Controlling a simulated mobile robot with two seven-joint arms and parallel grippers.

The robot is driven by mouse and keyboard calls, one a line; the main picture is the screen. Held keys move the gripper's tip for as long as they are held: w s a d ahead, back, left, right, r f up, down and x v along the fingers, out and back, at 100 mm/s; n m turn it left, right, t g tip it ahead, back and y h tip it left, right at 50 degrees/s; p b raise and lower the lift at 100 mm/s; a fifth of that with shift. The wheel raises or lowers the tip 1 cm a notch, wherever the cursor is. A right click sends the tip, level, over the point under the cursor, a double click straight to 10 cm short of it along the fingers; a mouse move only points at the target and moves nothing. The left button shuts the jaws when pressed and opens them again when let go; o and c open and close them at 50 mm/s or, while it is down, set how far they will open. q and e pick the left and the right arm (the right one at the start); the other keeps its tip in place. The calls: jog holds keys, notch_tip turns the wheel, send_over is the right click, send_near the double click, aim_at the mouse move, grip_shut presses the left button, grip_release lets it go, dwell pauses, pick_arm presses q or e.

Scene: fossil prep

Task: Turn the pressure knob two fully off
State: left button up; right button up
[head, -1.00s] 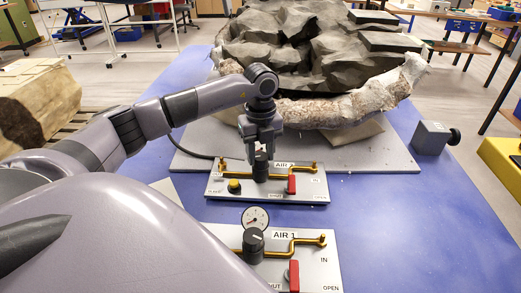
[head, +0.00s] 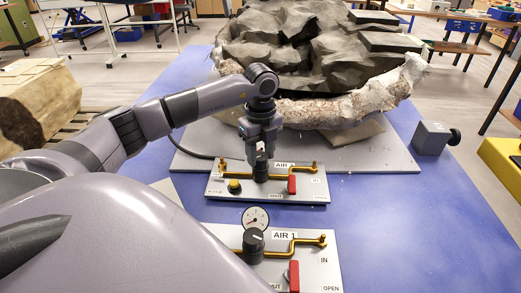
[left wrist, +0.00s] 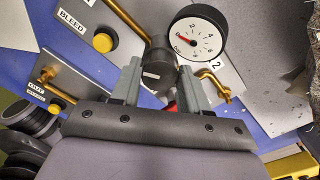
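The pressure knob two is the black knob (head: 261,173) on the AIR 2 panel (head: 310,193) in the head view. In the left wrist view the black knob (left wrist: 156,66) has a pale mark on its side. My left gripper (head: 259,162) points down over it. In the left wrist view the fingers of the left gripper (left wrist: 160,78) are apart, one on each side of the knob, with gaps that look small. Whether they touch it cannot be told. The gauge (left wrist: 198,38) beside it has its red needle near the low end. My right gripper is not in view.
The AIR 2 panel carries a red valve handle (head: 292,184), a yellow bleed button (head: 234,186) and brass pipes. The AIR 1 panel (head: 315,265) with a similar knob (head: 253,240) lies nearer. A fossil block (head: 310,50) stands behind.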

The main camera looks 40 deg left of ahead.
aim_at(260, 156)
pick_arm(q)
jog(key=o, duration=0.3)
jog(key=shift+r+b, duration=0.5)
jog(key=shift+r, duration=3.15)
jog(key=shift+f, duration=0.15)
notch_tip(260, 156, down, 7)
jog(key=shift+p, duration=0.55)
jog(key=shift+m, duration=0.3)
